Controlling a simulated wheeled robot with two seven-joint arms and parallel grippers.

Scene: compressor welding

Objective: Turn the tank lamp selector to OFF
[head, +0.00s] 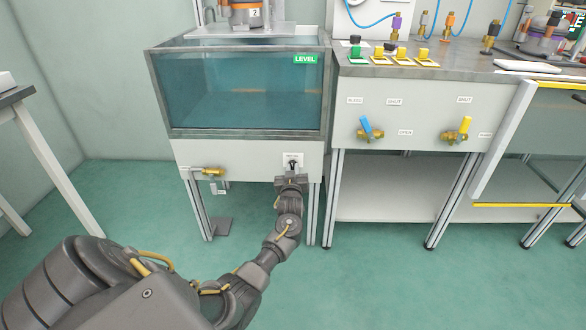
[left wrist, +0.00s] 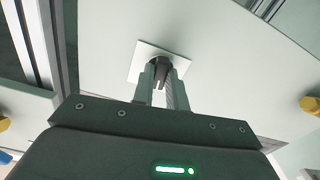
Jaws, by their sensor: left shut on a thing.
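The tank lamp selector (head: 292,162) is a black knob on a white plate, on the white panel below the water tank (head: 240,90). In the left wrist view the selector knob (left wrist: 160,72) sits between the fingers, on its white plate (left wrist: 145,54). My left gripper (head: 290,176) is at the panel and shut on the knob; it also shows in the left wrist view (left wrist: 163,82). The fingers hide much of the knob, and its label is too small to read. My right gripper is not in view.
A yellow-handled valve (head: 210,171) is on the same panel to the left. Blue-handled (head: 370,130) and yellow-handled (head: 460,130) valves are on the bench front to the right. Several push buttons stand on the bench top. The green floor in front is clear.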

